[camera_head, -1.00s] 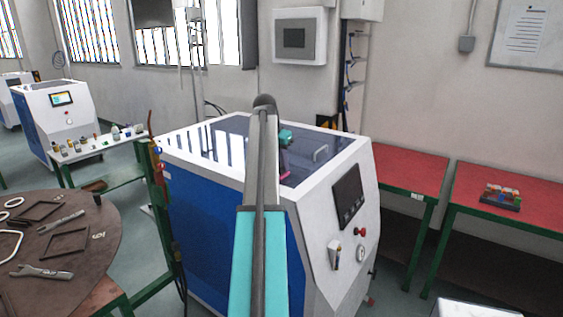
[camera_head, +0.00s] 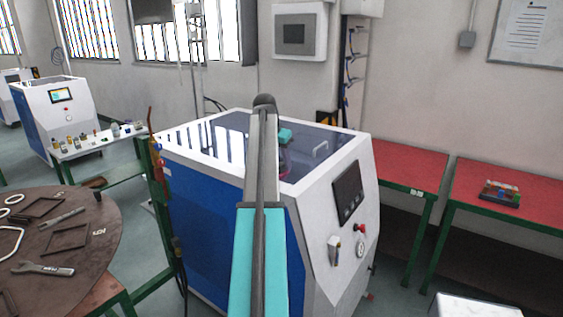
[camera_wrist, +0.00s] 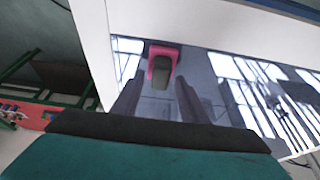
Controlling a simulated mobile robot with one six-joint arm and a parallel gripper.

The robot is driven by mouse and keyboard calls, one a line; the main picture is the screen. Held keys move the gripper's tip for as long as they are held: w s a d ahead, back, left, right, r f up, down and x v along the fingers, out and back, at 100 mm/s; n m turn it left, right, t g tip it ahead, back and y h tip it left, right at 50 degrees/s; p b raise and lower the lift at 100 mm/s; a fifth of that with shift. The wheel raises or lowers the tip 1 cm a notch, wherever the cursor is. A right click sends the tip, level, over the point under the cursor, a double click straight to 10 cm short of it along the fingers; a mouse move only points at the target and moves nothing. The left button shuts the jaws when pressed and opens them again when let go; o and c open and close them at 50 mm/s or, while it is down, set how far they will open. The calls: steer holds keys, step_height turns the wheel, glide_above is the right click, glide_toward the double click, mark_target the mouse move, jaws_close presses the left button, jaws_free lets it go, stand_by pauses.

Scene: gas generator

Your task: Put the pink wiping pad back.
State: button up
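The pink wiping pad (camera_wrist: 164,50) has a dark grey handle and is over the glossy dark top of the white and blue machine (camera_head: 215,205). Whether it touches the top is unclear. My gripper (camera_wrist: 160,80) is open in the wrist view, its two dark fingers apart on either side of the handle, with gaps between. In the head view, my arm hides most of this spot; only my teal wrist part and a hint of pink show beside it.
A round brown table (camera_head: 60,245) with tools and frames stands at the left. Red-topped tables (camera_head: 410,167) stand at the right, one holding colored blocks (camera_head: 501,193). A white surface (camera_head: 475,307) is at the lower right.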

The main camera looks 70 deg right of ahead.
steer(key=shift+r, duration=0.25)
steer(key=b+v, duration=0.3)
steer(key=v, duration=0.8)
steer(key=shift+a+r, duration=0.15)
steer(key=shift+r, duration=0.2)
steer(key=shift+w, duration=0.1)
